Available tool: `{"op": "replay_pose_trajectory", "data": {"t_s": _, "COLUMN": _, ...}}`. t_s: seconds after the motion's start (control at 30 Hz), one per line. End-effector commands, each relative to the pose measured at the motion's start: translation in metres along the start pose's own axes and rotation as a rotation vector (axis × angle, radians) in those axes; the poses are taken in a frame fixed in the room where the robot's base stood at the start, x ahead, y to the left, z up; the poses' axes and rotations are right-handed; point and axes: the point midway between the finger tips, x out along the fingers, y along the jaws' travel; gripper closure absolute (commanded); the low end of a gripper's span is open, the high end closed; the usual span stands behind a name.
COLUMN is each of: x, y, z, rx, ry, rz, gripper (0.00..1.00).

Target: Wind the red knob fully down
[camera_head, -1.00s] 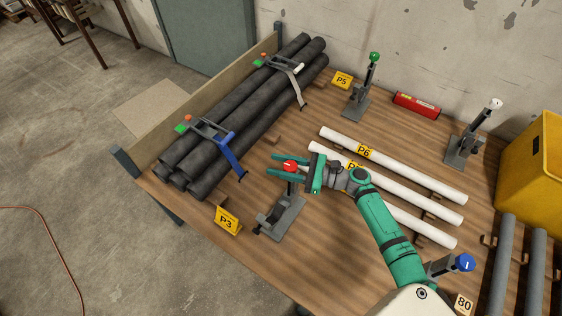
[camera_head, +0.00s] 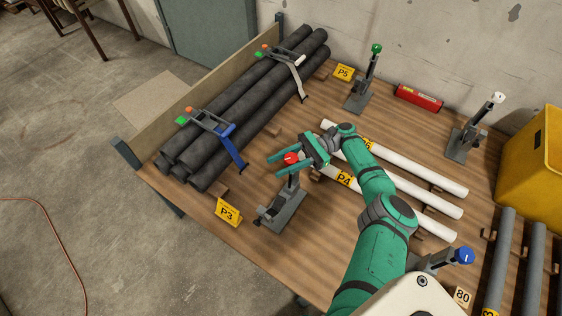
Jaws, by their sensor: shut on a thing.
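The red knob (camera_head: 291,158) tops an upright post on a grey stand (camera_head: 283,207) near the front left of the wooden table, beside the P3 sign. My gripper (camera_head: 287,162) reaches in from the right, with its two green fingers on either side of the knob. It is shut on the knob. The knob stands well above the stand's base. My wrist hides part of the white pipes behind it.
Black pipes (camera_head: 245,108) lie strapped at the left. White pipes (camera_head: 420,190) lie to the right. Stands with a green knob (camera_head: 376,48), a white knob (camera_head: 498,98) and a blue knob (camera_head: 464,256) stand around. A yellow bin (camera_head: 535,165) is at far right.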

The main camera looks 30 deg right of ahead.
Motion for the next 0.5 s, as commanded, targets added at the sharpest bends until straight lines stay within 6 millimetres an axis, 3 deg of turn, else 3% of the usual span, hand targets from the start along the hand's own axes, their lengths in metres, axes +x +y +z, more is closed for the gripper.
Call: {"op": "replay_pose_trajectory", "data": {"t_s": 0.5, "x": -0.0013, "y": -0.0009, "z": 0.0001, "rx": -0.002, "ry": 0.005, "rz": 0.033, "gripper": 0.85}}
